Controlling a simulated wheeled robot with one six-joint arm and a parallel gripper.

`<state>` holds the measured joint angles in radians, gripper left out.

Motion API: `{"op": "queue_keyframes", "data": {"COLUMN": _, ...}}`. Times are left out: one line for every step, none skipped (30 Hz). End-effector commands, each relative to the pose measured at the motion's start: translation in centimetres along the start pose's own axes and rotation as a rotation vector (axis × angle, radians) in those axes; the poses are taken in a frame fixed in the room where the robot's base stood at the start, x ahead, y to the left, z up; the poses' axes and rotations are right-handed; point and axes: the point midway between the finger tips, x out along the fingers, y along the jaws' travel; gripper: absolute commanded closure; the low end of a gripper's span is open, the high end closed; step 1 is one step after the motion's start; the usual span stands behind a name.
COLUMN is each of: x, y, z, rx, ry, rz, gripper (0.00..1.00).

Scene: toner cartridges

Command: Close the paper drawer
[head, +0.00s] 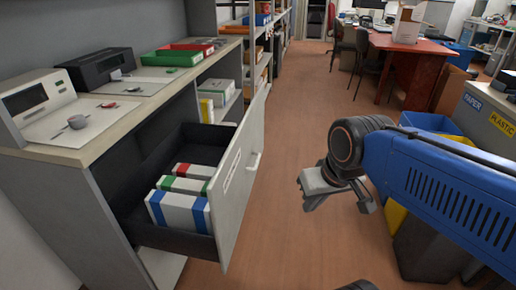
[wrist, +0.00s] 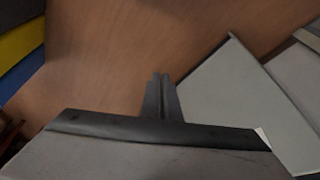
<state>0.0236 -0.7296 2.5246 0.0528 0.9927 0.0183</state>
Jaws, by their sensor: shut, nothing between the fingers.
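The paper drawer (head: 240,178) is pulled out of the grey cabinet on the left in the head view. Its light grey front has a bar handle (head: 254,161) and faces right. Several white packs with blue, green and red bands (head: 180,210) lie inside. My gripper (head: 312,203) is to the right of the drawer front, over the floor, apart from it. In the wrist view the gripper fingers (wrist: 161,95) are together with nothing between them. A pale grey panel, seemingly the drawer front (wrist: 235,90), lies right of the fingers there.
The counter (head: 110,120) above the drawer carries devices and trays. Recycling bins (head: 430,125) stand on the right beside my blue arm. A red desk (head: 410,50) and chairs are farther back. Wooden floor (head: 300,125) is clear between drawer and bins.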

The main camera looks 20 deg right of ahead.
Motion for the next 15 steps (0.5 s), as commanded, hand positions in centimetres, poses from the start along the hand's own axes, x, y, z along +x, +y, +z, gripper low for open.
{"op": "queue_keyframes", "data": {"x": 0.5, "y": -0.2, "z": -0.3, "rx": 0.044, "ry": -0.036, "rz": -0.016, "gripper": 1.00}}
{"op": "queue_keyframes", "data": {"x": 0.7, "y": -0.4, "z": -0.4, "rx": 0.074, "ry": -0.059, "rz": -0.029, "gripper": 1.00}}
{"op": "queue_keyframes", "data": {"x": 1.1, "y": -0.7, "z": -0.6, "rx": 0.116, "ry": -0.091, "rz": -0.048, "gripper": 1.00}}
{"op": "queue_keyframes", "data": {"x": 1.4, "y": -0.9, "z": -0.8, "rx": 0.149, "ry": -0.117, "rz": -0.063, "gripper": 1.00}}
{"op": "queue_keyframes", "data": {"x": 1.7, "y": -1.1, "z": -0.9, "rx": 0.181, "ry": -0.142, "rz": -0.077, "gripper": 1.00}}
{"op": "queue_keyframes", "data": {"x": 2.0, "y": -1.4, "z": -1.2, "rx": 0.227, "ry": -0.173, "rz": -0.097, "gripper": 1.00}}
{"op": "queue_keyframes", "data": {"x": 2.2, "y": -1.6, "z": -1.4, "rx": 0.259, "ry": -0.197, "rz": -0.112, "gripper": 1.00}}
{"op": "queue_keyframes", "data": {"x": 2.5, "y": -1.8, "z": -1.7, "rx": 0.292, "ry": -0.221, "rz": -0.128, "gripper": 1.00}}
{"op": "queue_keyframes", "data": {"x": 2.8, "y": -2.1, "z": -2.0, "rx": 0.337, "ry": -0.252, "rz": -0.148, "gripper": 1.00}}
{"op": "queue_keyframes", "data": {"x": 3.0, "y": -2.3, "z": -2.2, "rx": 0.370, "ry": -0.277, "rz": -0.164, "gripper": 1.00}}
{"op": "queue_keyframes", "data": {"x": 3.2, "y": -2.5, "z": -2.5, "rx": 0.403, "ry": -0.299, "rz": -0.178, "gripper": 1.00}}
{"op": "queue_keyframes", "data": {"x": 3.5, "y": -2.8, "z": -3.0, "rx": 0.446, "ry": -0.330, "rz": -0.200, "gripper": 1.00}}
{"op": "queue_keyframes", "data": {"x": 3.7, "y": -3.0, "z": -3.3, "rx": 0.481, "ry": -0.352, "rz": -0.216, "gripper": 1.00}}
{"op": "queue_keyframes", "data": {"x": 4.0, "y": -3.1, "z": -3.7, "rx": 0.514, "ry": -0.374, "rz": -0.232, "gripper": 1.00}}
{"op": "queue_keyframes", "data": {"x": 4.2, "y": -3.4, "z": -4.1, "rx": 0.558, "ry": -0.405, "rz": -0.254, "gripper": 1.00}}
